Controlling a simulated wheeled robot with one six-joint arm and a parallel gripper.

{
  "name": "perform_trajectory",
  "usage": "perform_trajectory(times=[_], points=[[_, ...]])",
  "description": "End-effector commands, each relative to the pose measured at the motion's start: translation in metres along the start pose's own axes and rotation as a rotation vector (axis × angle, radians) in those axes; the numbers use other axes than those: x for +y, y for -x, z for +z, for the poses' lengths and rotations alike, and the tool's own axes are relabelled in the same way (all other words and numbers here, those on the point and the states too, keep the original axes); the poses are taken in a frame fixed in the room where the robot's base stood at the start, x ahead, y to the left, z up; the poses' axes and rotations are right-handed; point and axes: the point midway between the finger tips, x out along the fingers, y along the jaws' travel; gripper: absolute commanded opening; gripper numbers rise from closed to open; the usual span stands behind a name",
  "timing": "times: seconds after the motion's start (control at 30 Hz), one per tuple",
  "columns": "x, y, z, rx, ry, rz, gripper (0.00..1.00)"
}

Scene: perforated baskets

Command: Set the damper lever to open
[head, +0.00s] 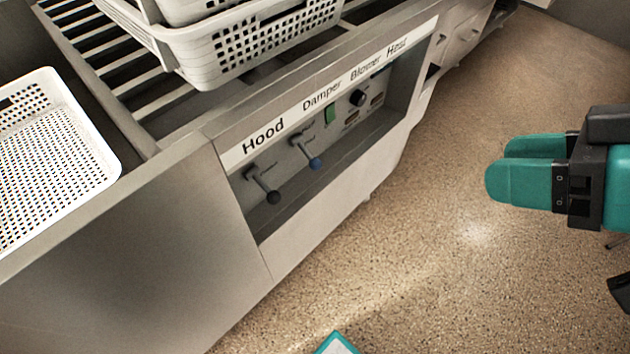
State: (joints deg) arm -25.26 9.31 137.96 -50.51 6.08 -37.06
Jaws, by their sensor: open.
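The damper lever (308,152) is on the recessed control panel, below the "Damper" label. It has a metal arm with a blue knob that points down and to the right. The hood lever (263,186), with a black knob, sits to its left under the "Hood" label. The small markings beside the levers are too small to read. My gripper (497,168) is at the right side of the head view, over the floor, with teal fingers pointing left. It is open and empty, well apart from the panel.
The panel also carries a green switch (330,114) and a black dial (358,97). A white basket (60,150) is at the left.

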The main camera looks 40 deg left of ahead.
Motion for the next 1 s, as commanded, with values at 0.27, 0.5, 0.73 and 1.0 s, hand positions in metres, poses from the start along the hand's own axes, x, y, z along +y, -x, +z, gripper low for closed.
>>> perform_trajectory(times=[0.27, 0.5, 0.73, 1.0], points=[[0.033, -0.138, 0.055, 0.314, 0.235, -0.053, 0.51], [0.065, -0.233, 0.104, 0.537, 0.334, 0.036, 0.51], [0.088, -0.285, 0.141, 0.630, 0.363, 0.151, 0.51], [0.093, -0.295, 0.138, 0.644, 0.368, 0.185, 0.51]])
